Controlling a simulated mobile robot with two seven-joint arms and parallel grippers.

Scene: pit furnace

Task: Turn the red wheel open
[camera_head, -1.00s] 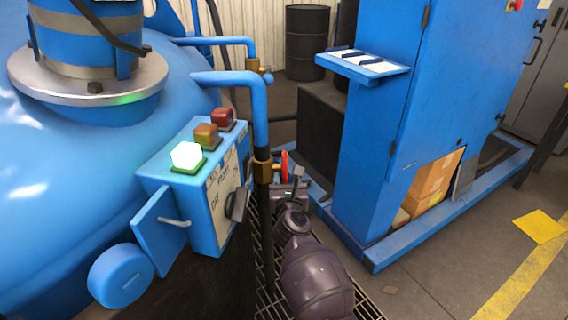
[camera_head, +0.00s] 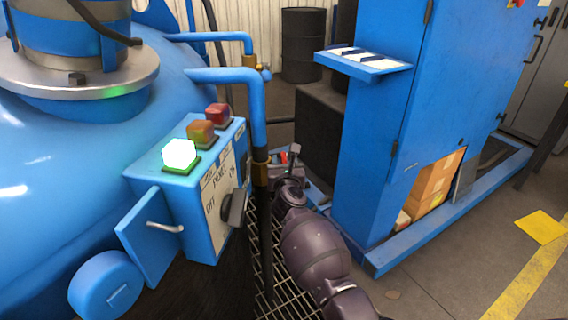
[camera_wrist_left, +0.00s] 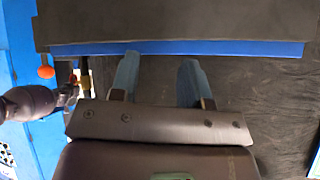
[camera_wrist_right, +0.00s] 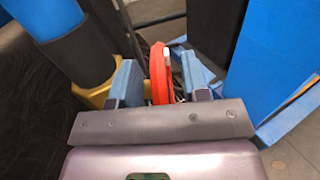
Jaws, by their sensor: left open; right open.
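The red wheel (camera_wrist_right: 160,72) stands nearly edge-on between the two blue fingers of my right gripper (camera_wrist_right: 157,68) in the right wrist view. The gripper is open, with a finger on each side of the rim; I cannot tell whether either touches it. In the head view a small bit of the red wheel (camera_head: 284,157) shows beside my right gripper (camera_head: 294,154), behind the black and brass pipe. Most of the wheel is hidden there. My left gripper (camera_wrist_left: 158,78) is open and empty in the left wrist view, facing a dark surface with a blue strip.
The blue control box (camera_head: 205,185) with a lit lamp and the vertical pipe (camera_head: 262,200) stand close left of my right arm. A blue cabinet (camera_head: 385,140) rises on the right. A black barrel (camera_head: 303,45) stands behind. Open floor lies at the lower right.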

